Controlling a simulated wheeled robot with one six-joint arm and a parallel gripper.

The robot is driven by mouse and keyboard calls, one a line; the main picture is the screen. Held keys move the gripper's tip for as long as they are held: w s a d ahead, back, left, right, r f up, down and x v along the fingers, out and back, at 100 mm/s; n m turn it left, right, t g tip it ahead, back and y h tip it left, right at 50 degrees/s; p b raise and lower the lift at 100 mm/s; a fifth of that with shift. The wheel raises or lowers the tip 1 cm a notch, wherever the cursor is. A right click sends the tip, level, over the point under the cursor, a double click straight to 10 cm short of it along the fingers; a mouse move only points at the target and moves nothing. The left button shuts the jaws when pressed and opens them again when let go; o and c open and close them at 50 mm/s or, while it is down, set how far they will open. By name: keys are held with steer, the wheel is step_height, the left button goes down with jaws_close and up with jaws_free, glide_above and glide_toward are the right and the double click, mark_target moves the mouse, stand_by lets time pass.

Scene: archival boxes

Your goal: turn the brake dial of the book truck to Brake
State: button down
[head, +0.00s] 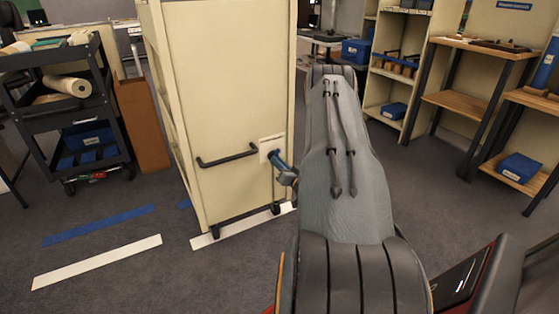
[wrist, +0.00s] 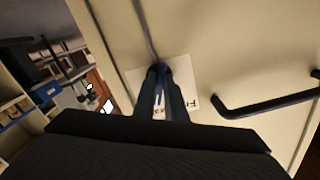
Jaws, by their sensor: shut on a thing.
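The book truck (head: 220,110) is a tall cream cabinet left of my arm in the head view. A pale dial plate (head: 271,146) is on its end panel, right of the black handle bar. My gripper (head: 275,157) reaches the plate from the right, and my arm hides part of the surroundings. In the wrist view my gripper (wrist: 160,72) has its dark fingers together at the white plate (wrist: 188,90), shut on the blue brake dial (wrist: 161,73). The fingers cover most of the dial. Marks on the plate are partly hidden, and I cannot read the dial's setting.
The black handle bar (head: 228,157) sticks out of the panel beside the dial; it also shows in the wrist view (wrist: 265,107). A black cart (head: 70,110) stands at left. Shelves and wooden-topped tables (head: 465,105) stand at right. Floor between is clear, with white and blue tape.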

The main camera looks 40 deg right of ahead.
steer(key=shift+a+m+p, duration=0.1)
steer(key=shift+m+p, duration=0.3)
steer(key=shift+m, duration=0.6)
steer(key=shift+f, duration=0.1)
steer(key=c, duration=1.8)
jaws_free()
steer(key=p+v, duration=0.2)
steer(key=v, duration=0.5)
steer(key=shift+s, duration=0.4)
